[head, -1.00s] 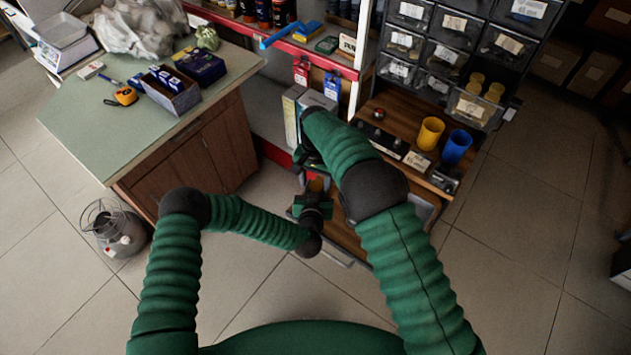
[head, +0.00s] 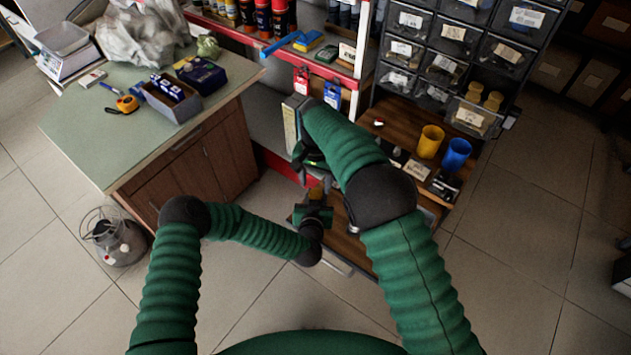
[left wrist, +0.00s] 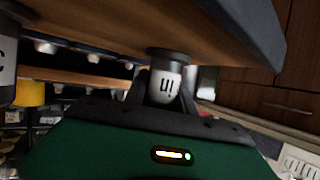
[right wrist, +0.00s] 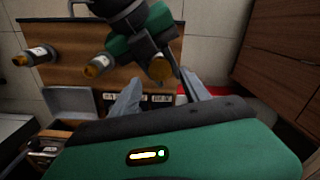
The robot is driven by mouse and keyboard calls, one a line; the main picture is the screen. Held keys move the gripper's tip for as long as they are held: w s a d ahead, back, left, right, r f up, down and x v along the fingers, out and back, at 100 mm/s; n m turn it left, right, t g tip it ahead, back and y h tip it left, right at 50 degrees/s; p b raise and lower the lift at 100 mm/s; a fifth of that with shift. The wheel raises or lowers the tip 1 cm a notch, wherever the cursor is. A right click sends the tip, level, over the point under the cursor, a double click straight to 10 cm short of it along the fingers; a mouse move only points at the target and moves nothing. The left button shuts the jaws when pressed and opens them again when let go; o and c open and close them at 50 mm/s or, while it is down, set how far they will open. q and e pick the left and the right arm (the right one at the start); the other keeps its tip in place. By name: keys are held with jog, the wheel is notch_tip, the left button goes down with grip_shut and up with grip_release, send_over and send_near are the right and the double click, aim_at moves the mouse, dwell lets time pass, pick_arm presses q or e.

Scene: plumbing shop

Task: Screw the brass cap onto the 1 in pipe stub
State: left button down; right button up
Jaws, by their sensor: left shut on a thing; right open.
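In the left wrist view my left gripper (left wrist: 165,105) is shut on a dark pipe stub (left wrist: 168,62) with a white label, apparently "1 in" upside down. The stub meets a wooden board (left wrist: 120,35). In the right wrist view several stubs with brass-coloured ends stand along the board (right wrist: 70,85). A round brass end (right wrist: 160,68), on the stub beside my left gripper, lies between the fingers of my open right gripper (right wrist: 160,95). I cannot tell whether it is the cap or bare stub.
A green-topped counter (head: 85,140) stands at left. Shelves with a red edge (head: 270,45) and dark parts drawers (head: 450,40) stand behind. A yellow cup (head: 430,141) and a blue cup (head: 456,154) stand right of my right arm.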

jog(key=n, duration=0.5)
jog(key=shift+r+n, duration=0.25)
jog(key=shift+n, duration=0.15)
jog(key=n, duration=0.3)
jog(key=shift+r, duration=0.1)
jog(key=n, duration=0.6)
jog(key=shift+r+n, duration=0.3)
jog(key=n, duration=0.3)
jog(key=shift+r, duration=0.1)
jog(key=n, duration=0.6)
jog(key=shift+r+n, duration=0.3)
jog(key=shift+n, duration=0.1)
jog(key=n, duration=0.3)
jog(key=shift+r, duration=0.15)
jog(key=n, duration=0.5)
jog(key=shift+r+n, duration=0.25)
jog(key=shift+n, duration=0.05)
jog(key=n, duration=0.3)
jog(key=shift+r+n, duration=0.15)
jog(key=shift+n, duration=0.15)
